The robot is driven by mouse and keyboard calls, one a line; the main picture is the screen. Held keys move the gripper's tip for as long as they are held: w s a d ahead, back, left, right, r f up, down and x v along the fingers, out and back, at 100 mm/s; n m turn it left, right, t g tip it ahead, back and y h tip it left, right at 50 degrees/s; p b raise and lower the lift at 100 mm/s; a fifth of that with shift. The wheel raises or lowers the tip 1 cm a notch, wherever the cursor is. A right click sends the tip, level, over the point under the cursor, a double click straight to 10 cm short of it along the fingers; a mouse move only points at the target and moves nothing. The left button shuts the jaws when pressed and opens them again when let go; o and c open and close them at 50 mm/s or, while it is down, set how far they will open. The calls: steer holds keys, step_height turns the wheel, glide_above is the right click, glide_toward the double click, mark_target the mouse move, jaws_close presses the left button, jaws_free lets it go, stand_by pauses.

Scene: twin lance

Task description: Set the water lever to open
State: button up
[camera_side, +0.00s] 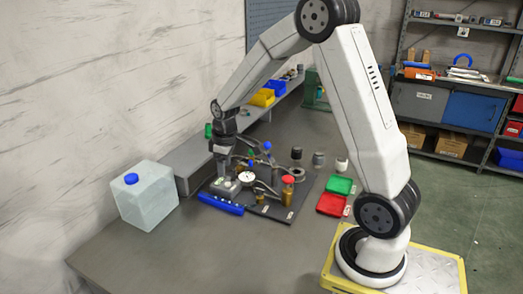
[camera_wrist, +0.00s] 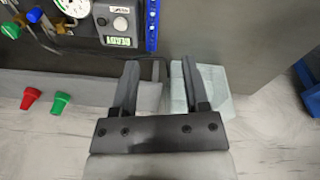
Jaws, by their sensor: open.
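The device panel (camera_side: 270,208) lies on the bench with a gauge (camera_side: 246,176), fittings and a blue ball knob (camera_side: 267,146). My gripper (camera_side: 224,168) hangs over the panel's left part. In the wrist view it (camera_wrist: 159,65) is open and empty, its fingers apart, below a small box with a lit green display (camera_wrist: 118,41).
A translucent jug (camera_side: 147,200) with a blue cap stands left of the panel. A blue bar (camera_side: 220,204) edges the panel. Red (camera_side: 331,204) and green (camera_side: 339,185) trays lie right. The front bench is clear.

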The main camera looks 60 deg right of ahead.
steer(key=w+d+f+n, duration=0.1)
steer(key=w+d+f, duration=0.15)
steer(key=d, duration=0.85)
steer(key=n+g, duration=0.1)
steer(key=n, duration=0.1)
glide_above(251, 161)
steer(key=shift+w+f, duration=0.1)
steer(key=shift+f, duration=0.45)
steer(key=shift+f, duration=3.9)
jaws_close()
